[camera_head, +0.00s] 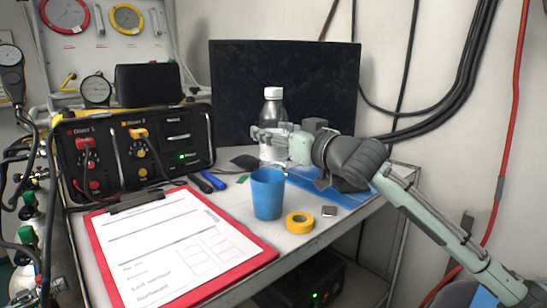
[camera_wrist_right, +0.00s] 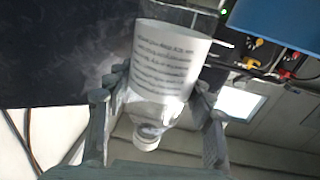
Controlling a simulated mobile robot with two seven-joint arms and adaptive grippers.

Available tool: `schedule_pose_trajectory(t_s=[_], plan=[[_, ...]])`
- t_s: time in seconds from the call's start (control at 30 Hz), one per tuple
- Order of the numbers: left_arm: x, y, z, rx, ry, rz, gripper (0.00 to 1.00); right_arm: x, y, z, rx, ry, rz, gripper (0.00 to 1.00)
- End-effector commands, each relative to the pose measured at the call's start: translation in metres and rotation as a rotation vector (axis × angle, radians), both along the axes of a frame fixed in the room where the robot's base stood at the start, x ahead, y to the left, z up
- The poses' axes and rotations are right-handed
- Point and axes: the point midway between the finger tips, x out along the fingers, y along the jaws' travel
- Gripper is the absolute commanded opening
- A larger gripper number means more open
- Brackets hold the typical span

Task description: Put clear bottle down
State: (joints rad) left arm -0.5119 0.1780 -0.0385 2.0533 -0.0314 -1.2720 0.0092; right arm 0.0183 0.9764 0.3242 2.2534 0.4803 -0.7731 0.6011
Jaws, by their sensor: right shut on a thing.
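The clear bottle (camera_head: 273,110) has a white cap and stands upright in front of the dark screen. My right gripper (camera_head: 270,136) is shut around its middle, with its arm coming in from the right. In the right wrist view the bottle (camera_wrist_right: 165,65) sits between the two fingers, its printed white label facing the camera and its cap toward the palm. The bottle's base is near the table top, partly behind the blue cup; I cannot tell whether it touches. My left gripper is not in view.
A blue cup (camera_head: 268,193) and yellow tape roll (camera_head: 299,222) stand in front of the bottle. A red clipboard (camera_head: 262,258) lies at the front left, and a black diver panel (camera_head: 190,143) stands at the left. A blue tray (camera_head: 310,182) lies under my right arm.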

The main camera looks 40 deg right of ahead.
Motion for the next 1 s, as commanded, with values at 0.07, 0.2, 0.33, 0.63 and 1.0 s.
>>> schedule_pose_trajectory(t_s=[0.07, 0.2, 0.33, 0.63, 1.0], plan=[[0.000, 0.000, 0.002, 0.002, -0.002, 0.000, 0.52, 0.000, 0.000, -0.006, -0.001, -0.002, -0.001, 0.21], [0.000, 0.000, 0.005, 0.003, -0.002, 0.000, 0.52, 0.000, 0.000, -0.016, 0.001, 0.000, 0.000, 0.21], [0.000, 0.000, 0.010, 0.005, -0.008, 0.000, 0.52, 0.000, 0.000, -0.036, 0.002, 0.002, 0.000, 0.21], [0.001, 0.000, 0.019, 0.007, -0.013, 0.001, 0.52, 0.000, 0.000, -0.046, -0.002, -0.003, 0.000, 0.21], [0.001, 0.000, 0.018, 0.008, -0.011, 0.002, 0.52, 0.000, 0.000, -0.049, -0.001, -0.001, 0.000, 0.74]])
